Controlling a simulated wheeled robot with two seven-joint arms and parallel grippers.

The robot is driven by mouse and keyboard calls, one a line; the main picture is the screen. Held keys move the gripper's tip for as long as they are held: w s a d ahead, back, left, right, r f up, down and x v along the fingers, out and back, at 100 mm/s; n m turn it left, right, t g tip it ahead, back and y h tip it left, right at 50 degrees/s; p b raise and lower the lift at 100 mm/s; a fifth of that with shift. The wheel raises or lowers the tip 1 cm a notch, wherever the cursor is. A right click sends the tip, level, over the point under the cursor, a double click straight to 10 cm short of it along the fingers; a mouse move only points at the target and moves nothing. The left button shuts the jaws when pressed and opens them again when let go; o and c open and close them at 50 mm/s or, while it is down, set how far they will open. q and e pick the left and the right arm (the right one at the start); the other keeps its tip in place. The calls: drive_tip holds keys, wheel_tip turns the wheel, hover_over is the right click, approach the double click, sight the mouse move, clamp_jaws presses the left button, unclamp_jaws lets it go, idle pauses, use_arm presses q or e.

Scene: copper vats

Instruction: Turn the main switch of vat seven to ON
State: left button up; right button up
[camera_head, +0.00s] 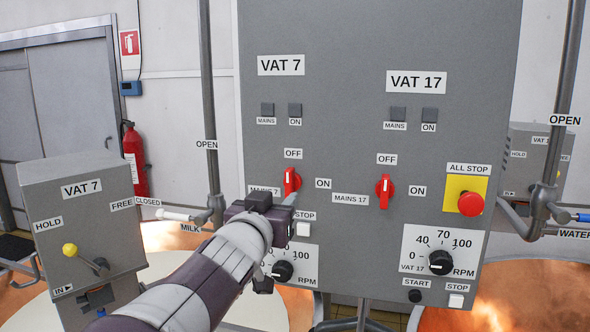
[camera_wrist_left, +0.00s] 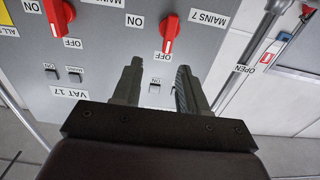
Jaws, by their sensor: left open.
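The red main switch of vat 7 (camera_head: 291,182) is on the grey panel (camera_head: 340,120), under the VAT 7 label, with OFF above it and ON to its right. Its handle stands upright, toward OFF. The wrist view is upside down and shows the same switch (camera_wrist_left: 170,36) just beyond the fingertips, pointing at OFF. My left gripper (camera_head: 286,201) is in front of the panel, by the switch's lower part, and hides part of the MAINS 7 label. In the wrist view my left gripper (camera_wrist_left: 160,66) is open, with nothing between its fingers. My right gripper is not in view.
A similar red switch for vat 17 (camera_head: 384,191) is to the right, also at OFF. The red ALL STOP button (camera_head: 470,203) is farther right. The vat 7 RPM knob (camera_head: 282,271) and white STOP button (camera_head: 303,229) are below. A grey lever box (camera_head: 85,220) stands left.

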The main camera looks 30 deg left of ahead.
sight(288, 183)
use_arm(q)
drive_tip(key=p+x, duration=0.1)
drive_tip(key=x, duration=0.4)
drive_tip(key=p+x, duration=0.2)
drive_tip(key=x, duration=0.3)
drive_tip(key=shift+w+a+f, duration=0.15)
drive_tip(key=shift+w+a, duration=0.1)
drive_tip(key=shift+a, duration=0.05)
drive_tip(key=shift+s+a, duration=0.35)
drive_tip(key=shift+a, duration=0.2)
drive_tip(key=shift+a+f, duration=0.1)
drive_tip(key=shift+c, duration=0.6)
drive_tip(key=c, duration=0.5)
drive_tip(key=shift+w+d, duration=0.1)
drive_tip(key=shift+d, duration=0.25)
clamp_jaws()
drive_tip(key=shift+a, duration=0.1)
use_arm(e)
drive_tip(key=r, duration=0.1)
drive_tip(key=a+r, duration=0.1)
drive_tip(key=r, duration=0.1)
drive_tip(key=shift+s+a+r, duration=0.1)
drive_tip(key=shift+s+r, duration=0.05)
